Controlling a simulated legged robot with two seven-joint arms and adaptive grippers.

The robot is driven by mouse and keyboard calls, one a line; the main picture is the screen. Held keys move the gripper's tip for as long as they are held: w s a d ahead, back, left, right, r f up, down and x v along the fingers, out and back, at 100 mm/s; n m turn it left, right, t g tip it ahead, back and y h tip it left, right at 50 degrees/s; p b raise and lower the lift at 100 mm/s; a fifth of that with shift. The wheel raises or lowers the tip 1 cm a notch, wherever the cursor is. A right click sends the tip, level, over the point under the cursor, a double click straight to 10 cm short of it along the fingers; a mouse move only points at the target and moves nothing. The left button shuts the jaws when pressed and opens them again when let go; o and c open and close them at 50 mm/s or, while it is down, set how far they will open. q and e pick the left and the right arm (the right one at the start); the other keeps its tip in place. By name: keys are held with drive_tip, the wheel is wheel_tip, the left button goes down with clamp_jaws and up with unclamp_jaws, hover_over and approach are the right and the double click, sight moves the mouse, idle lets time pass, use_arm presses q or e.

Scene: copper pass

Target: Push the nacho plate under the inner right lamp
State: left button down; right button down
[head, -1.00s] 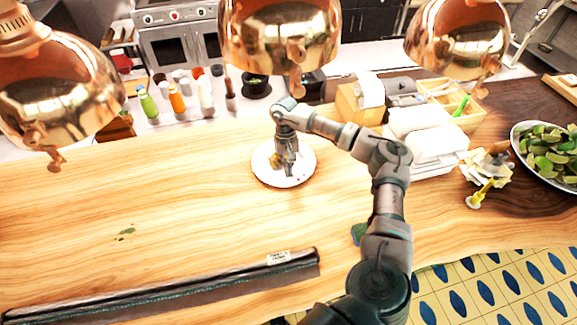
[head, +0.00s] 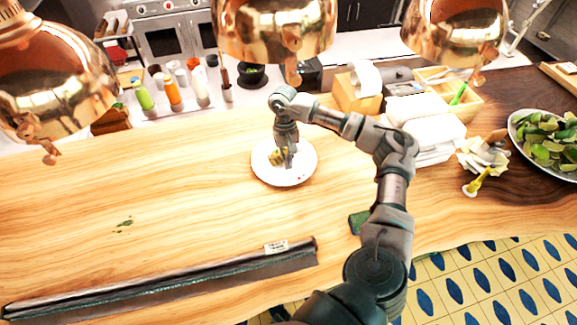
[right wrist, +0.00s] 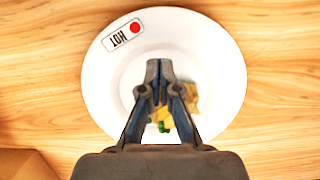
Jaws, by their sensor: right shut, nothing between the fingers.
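The nacho plate (head: 303,174) is a round white plate on the wooden counter, below the middle copper lamp (head: 275,30) in the head view. In the right wrist view the plate (right wrist: 215,50) bears a "HOT" label with a red dot and a small heap of yellow food with green bits (right wrist: 190,100). My right gripper (head: 288,160) points down over the plate, its fingers shut and empty beside the food. I cannot tell whether the fingertips touch the plate. Other copper lamps hang at the left (head: 55,75) and right (head: 455,30). My left gripper is not in view.
White boxes (head: 425,130) and a wooden holder stand right of the plate. A bowl of limes (head: 545,145) is at the far right. A long dark roll (head: 160,283) lies along the front edge. A green sponge (head: 358,222) lies near my arm.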

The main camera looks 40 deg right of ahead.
drive_tip(key=v, duration=0.9)
drive_tip(key=shift+r, duration=0.1)
drive_tip(key=s+a+r+b, duration=0.1)
drive_tip(key=s+a, duration=0.4)
drive_tip(key=s, duration=0.5)
drive_tip(key=shift+a, duration=0.35)
drive_tip(key=shift+s, duration=0.15)
